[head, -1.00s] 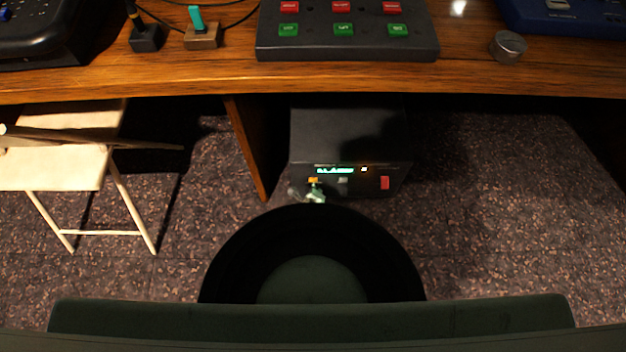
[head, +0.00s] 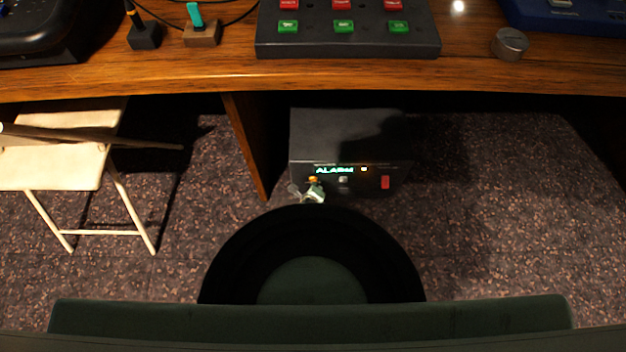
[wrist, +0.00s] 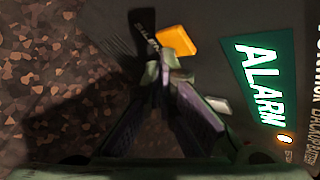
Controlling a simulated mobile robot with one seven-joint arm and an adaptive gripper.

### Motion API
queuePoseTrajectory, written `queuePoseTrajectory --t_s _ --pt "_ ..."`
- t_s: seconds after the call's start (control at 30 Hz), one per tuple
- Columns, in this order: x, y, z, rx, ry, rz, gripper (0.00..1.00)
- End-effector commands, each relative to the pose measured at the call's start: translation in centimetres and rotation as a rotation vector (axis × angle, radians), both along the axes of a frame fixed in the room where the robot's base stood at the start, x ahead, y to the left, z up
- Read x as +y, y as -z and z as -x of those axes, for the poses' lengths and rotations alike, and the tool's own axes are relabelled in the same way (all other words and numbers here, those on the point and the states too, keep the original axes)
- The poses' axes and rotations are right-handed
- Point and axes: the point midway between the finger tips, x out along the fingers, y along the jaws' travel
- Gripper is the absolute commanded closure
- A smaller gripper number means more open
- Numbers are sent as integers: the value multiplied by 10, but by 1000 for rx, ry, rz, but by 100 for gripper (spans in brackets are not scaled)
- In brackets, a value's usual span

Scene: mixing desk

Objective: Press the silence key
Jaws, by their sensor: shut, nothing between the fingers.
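The silence key is an orange key on the front of a dark box under the desk. In the wrist view the silence key (wrist: 175,41) sits beside a partly hidden label that seems to begin "SILEN". My gripper (wrist: 160,62) is shut and empty, its tips right at the key's edge; I cannot tell if they touch it. In the head view my gripper (head: 313,187) is small and overlaps the lower part of the key (head: 313,180). A green display (wrist: 262,75) on the box reads "ALARM", with a small lit lamp (wrist: 281,138) by it.
The box (head: 345,135) also has a pale key (head: 343,180) and a red switch (head: 385,182). The desk edge (head: 330,82) overhangs it, with a wooden panel (head: 245,145) to its left. A folding stool (head: 60,165) is at left.

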Motion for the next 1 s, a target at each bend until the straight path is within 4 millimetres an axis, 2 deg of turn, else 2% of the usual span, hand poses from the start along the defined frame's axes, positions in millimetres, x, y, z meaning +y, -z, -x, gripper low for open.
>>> queuePoseTrajectory --t_s 1.0 --pt "0 0 -7 -1 1 0 100"
